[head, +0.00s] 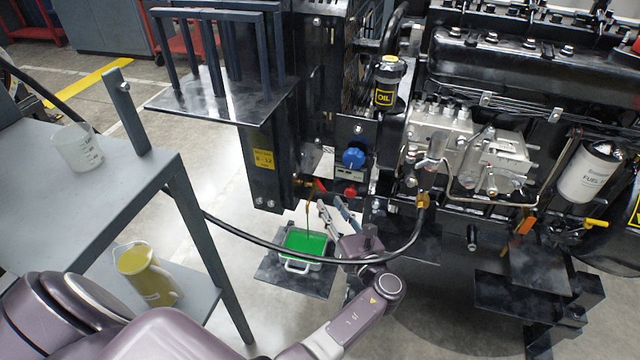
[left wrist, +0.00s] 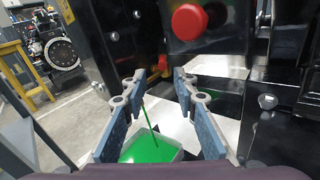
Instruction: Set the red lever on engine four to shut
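A small red lever (head: 320,186) sits by a brass fitting (head: 308,184) low on the engine's dark frame. Its exact angle is too small to tell. A thin green stream falls below it into a tray (head: 290,266) holding green liquid; stream and green liquid (left wrist: 152,148) also show in the left wrist view. My left gripper (head: 331,206) is just below and right of the lever, fingers apart. In the left wrist view my left gripper (left wrist: 156,78) is open with nothing between the fingertips. A small orange-red piece (left wrist: 163,63) shows beyond them, partly hidden. My right gripper is out of view.
A round red knob (head: 350,190) is right of the lever, under a blue knob (head: 353,158); a round red knob (left wrist: 190,22) is large in the wrist view. A black hose (head: 260,240) crosses near my left arm. A grey cart (head: 150,175) stands left.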

